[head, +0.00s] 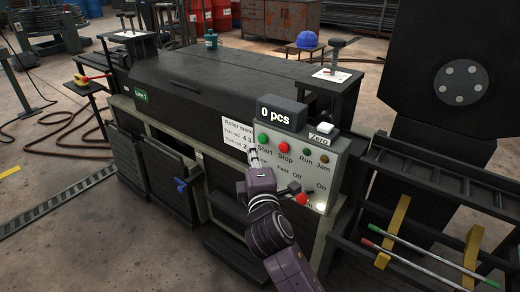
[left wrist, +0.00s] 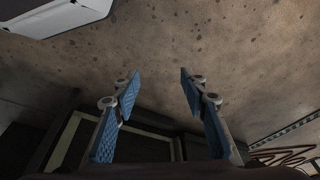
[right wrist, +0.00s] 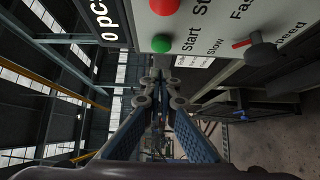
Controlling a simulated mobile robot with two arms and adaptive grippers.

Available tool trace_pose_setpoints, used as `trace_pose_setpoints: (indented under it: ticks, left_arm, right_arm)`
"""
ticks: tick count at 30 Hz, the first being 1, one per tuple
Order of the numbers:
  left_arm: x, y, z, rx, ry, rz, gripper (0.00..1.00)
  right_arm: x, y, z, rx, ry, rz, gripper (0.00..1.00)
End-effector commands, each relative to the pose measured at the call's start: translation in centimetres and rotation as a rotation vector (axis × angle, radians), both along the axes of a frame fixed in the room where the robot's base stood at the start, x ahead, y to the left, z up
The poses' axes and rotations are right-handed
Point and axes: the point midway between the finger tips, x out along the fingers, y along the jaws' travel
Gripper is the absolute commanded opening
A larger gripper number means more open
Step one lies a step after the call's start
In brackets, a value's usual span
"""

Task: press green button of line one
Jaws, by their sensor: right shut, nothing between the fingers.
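The green Start button (head: 263,139) is on the front of the grey control panel (head: 328,172) of the machine with a green line 1 sign (head: 141,96). My right gripper (head: 253,156) is shut and empty, its tips just below and left of this button in the head view. In the right wrist view the green button (right wrist: 161,43) lies just beyond the closed fingertips (right wrist: 160,78), with a small gap in the picture; the exact distance is hard to tell. My left gripper (left wrist: 158,77) is open and empty above the floor, out of the head view.
A red Stop button (head: 283,147) is right of the green one. A counter box (head: 281,113) reading 0 pcs stands on top. A dark rack fills the right.

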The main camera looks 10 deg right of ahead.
Motion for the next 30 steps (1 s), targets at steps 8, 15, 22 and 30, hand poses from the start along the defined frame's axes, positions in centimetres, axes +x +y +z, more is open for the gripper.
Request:
trace_pose_setpoints:
  ticks: [8,15,22,30]
  left_arm:
    - [0.0,0.0,0.6,0.001,-0.002,0.0,0.4]
    - [0.0,0.0,0.7,0.001,-0.001,0.0,0.4]
    - [0.1,0.0,0.8,-0.001,-0.005,0.0,0.4]
    - [-0.7,0.0,-3.4,0.002,0.023,-0.003,0.4]
  right_arm:
    - [2.0,-2.2,-0.1,-0.002,0.0,-0.001,0.0]
    - [2.1,-2.4,-0.1,-0.002,0.001,-0.001,0.0]
    - [2.2,-2.5,0.0,-0.003,0.001,-0.002,0.0]
    - [3.3,-3.6,0.1,-0.003,0.001,-0.004,0.0]
